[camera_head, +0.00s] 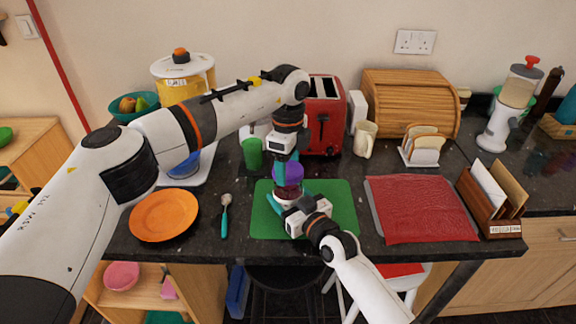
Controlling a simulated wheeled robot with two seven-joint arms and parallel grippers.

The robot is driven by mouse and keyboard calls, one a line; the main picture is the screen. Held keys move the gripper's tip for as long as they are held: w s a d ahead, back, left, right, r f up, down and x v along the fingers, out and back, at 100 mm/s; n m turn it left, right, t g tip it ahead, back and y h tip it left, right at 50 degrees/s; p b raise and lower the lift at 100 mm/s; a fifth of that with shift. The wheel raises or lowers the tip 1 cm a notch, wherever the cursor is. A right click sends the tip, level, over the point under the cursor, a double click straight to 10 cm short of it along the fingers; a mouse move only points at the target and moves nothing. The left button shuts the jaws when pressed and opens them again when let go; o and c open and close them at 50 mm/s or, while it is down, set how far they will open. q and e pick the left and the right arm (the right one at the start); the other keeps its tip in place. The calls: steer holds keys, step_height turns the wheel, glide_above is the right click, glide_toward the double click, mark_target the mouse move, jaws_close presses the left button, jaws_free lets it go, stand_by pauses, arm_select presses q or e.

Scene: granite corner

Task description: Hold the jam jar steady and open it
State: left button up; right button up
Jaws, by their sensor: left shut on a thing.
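The jam jar (288,191), dark red, stands upright on the green cutting board (338,205). Its purple lid (288,173) is at the top of the jar; I cannot tell whether it is loosened. My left gripper (287,165) reaches down from above with its teal fingers shut on the lid. My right gripper (287,198) comes in low from the front right. Its teal fingers lie on either side of the jar's glass and look shut on it. The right gripper's body hides the lower front of the jar.
An orange plate (164,215) and a teal-handled spoon (225,215) lie left of the board. A green cup (252,153) and red toaster (324,120) stand behind. A red cloth (420,208) and a letter rack (492,200) are at the right.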

mark_target(288, 169)
arm_select(q)
step_height(288, 169, up, 4)
steer(key=shift+f, duration=0.25)
arm_select(e)
steer(key=shift+f, duration=0.1)
steer(key=o, duration=2)
steer(key=shift+c, duration=0.2)
